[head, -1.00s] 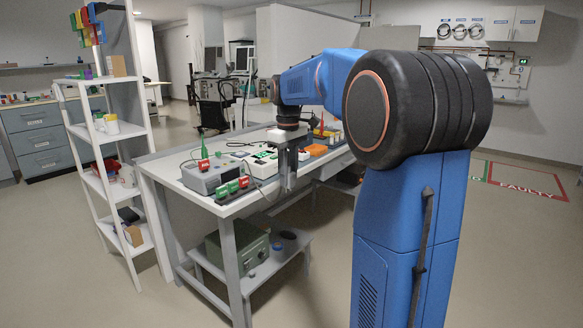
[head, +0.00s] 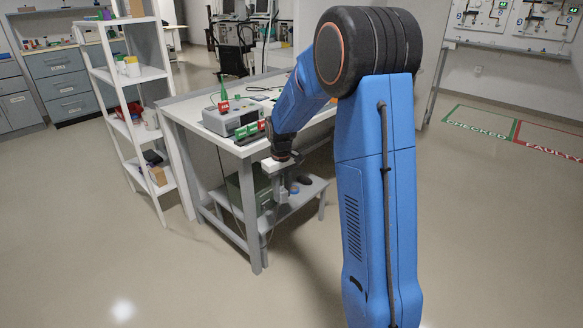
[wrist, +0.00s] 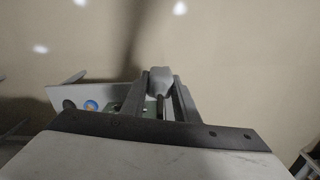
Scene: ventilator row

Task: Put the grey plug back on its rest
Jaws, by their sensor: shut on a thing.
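The grey plug (wrist: 160,80) is between the two fingers of my gripper (wrist: 161,102) in the wrist view, with bare floor beyond it. In the head view my gripper (head: 283,190) points down in front of the workbench (head: 170,110), below the level of its top and before the lower shelf. The plug is too small there to make out clearly. A row of green and red pieces (head: 248,131) stands at the bench's front edge beside a grey box-shaped device (head: 230,116). I cannot tell which part is the plug's rest; my arm hides some of the bench top.
The lower shelf (head: 308,192) holds a dark green box (head: 232,190) and small round items. A white shelf rack (head: 104,85) stands left of the bench. The floor (head: 130,265) in front is clear. Floor areas marked CHECKED and FAULTY lie at the right.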

